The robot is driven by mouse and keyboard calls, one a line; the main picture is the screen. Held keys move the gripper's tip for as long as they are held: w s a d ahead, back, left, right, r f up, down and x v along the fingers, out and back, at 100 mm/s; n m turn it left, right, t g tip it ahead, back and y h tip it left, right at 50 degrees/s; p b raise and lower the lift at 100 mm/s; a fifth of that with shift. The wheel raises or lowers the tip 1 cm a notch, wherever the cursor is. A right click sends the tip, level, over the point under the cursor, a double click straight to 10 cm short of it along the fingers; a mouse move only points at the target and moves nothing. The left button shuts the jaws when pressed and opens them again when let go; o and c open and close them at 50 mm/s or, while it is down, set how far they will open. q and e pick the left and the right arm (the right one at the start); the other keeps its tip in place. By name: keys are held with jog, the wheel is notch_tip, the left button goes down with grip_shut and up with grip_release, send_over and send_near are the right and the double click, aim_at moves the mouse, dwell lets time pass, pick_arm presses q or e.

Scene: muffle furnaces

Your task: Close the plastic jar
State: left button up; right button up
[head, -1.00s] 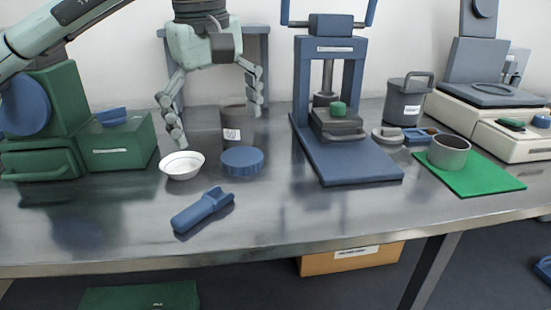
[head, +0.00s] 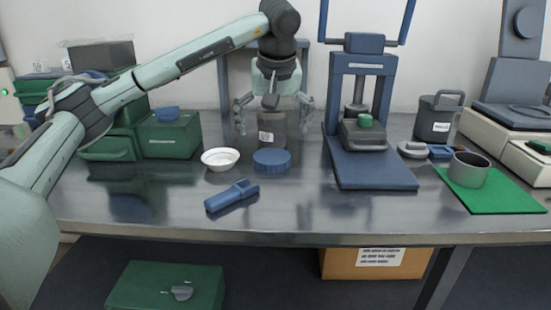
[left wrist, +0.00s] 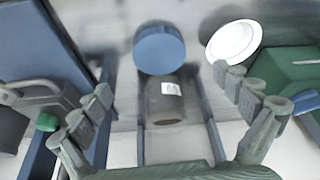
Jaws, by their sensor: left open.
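The plastic jar (head: 272,128), dark grey-brown with a white label, stands upright on the metal bench. It also shows in the left wrist view (left wrist: 166,106). A blue ribbed lid (head: 272,161) lies flat on the bench just in front of the jar, apart from it; it also shows in the left wrist view (left wrist: 159,48). My left gripper (head: 273,117) is open and points down above the jar, its fingers spread on either side with gaps. In the left wrist view my left gripper (left wrist: 168,84) holds nothing. My right gripper is not in view.
A white dish (head: 221,159) sits left of the lid. A blue scoop-like tool (head: 232,196) lies in front. A blue press (head: 370,170) stands close on the right, and a green box (head: 170,136) on the left.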

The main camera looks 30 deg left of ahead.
aim_at(272, 157)
pick_arm(q)
jog(key=shift+x, duration=1.25)
jog(key=shift+x, duration=2.65)
jog(key=shift+s+d, duration=0.1)
jog(key=shift+d, duration=0.05)
jog(key=c, duration=0.9)
